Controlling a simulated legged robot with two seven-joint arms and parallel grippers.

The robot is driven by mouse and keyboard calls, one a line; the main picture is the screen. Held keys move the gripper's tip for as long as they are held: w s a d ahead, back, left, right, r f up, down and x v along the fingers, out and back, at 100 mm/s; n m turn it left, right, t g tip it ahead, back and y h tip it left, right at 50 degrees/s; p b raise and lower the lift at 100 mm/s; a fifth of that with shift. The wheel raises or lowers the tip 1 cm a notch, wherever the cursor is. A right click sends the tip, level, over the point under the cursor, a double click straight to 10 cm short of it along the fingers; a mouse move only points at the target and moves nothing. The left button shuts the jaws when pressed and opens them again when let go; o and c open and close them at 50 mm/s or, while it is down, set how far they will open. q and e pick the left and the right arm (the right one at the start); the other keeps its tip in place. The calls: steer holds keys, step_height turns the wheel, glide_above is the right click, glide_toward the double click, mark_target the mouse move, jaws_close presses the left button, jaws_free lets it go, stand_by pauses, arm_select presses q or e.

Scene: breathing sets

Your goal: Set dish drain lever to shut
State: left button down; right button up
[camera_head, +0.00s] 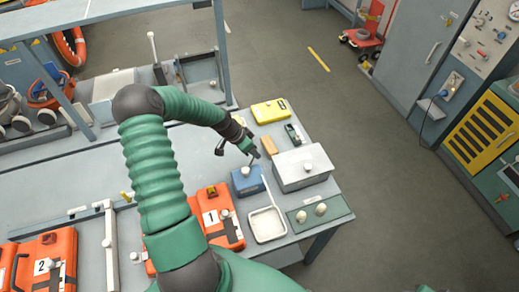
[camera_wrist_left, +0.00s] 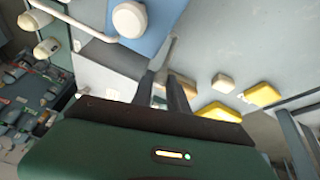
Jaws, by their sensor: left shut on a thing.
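My left gripper (camera_head: 254,157) reaches down at the far end of a small blue box (camera_head: 247,182) with a white knob (camera_head: 245,171) on top. In the left wrist view, the left gripper's fingers (camera_wrist_left: 166,88) are shut on a thin grey lever (camera_wrist_left: 171,49) beside the blue box (camera_wrist_left: 160,30); the white knob (camera_wrist_left: 129,19) shows there too. The gripped end is partly hidden between the fingers, and the lever's setting cannot be read. A shallow white dish (camera_head: 267,224) lies nearer on the bench. My right gripper is not in view.
A lidded grey box (camera_head: 302,170) stands close on the right. A green panel with two knobs (camera_head: 320,212) is at the bench's near right corner. A yellow case (camera_head: 270,110) and a tan block (camera_head: 268,145) lie beyond. Orange case 1 (camera_head: 222,230) is to the left.

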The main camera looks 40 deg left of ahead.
mark_target(252, 161)
arm_select(q)
steer(key=shift+s+a+f, duration=0.1)
steer(key=shift+s+a, duration=0.05)
steer(key=shift+s, duration=0.5)
steer(key=shift+s+a, duration=0.2)
steer(key=shift+s, duration=0.1)
steer(key=shift+s+a, duration=0.25)
steer(key=shift+s, duration=0.45)
steer(key=shift+s+a+f+p, duration=0.1)
steer(key=shift+s+a+p, duration=0.2)
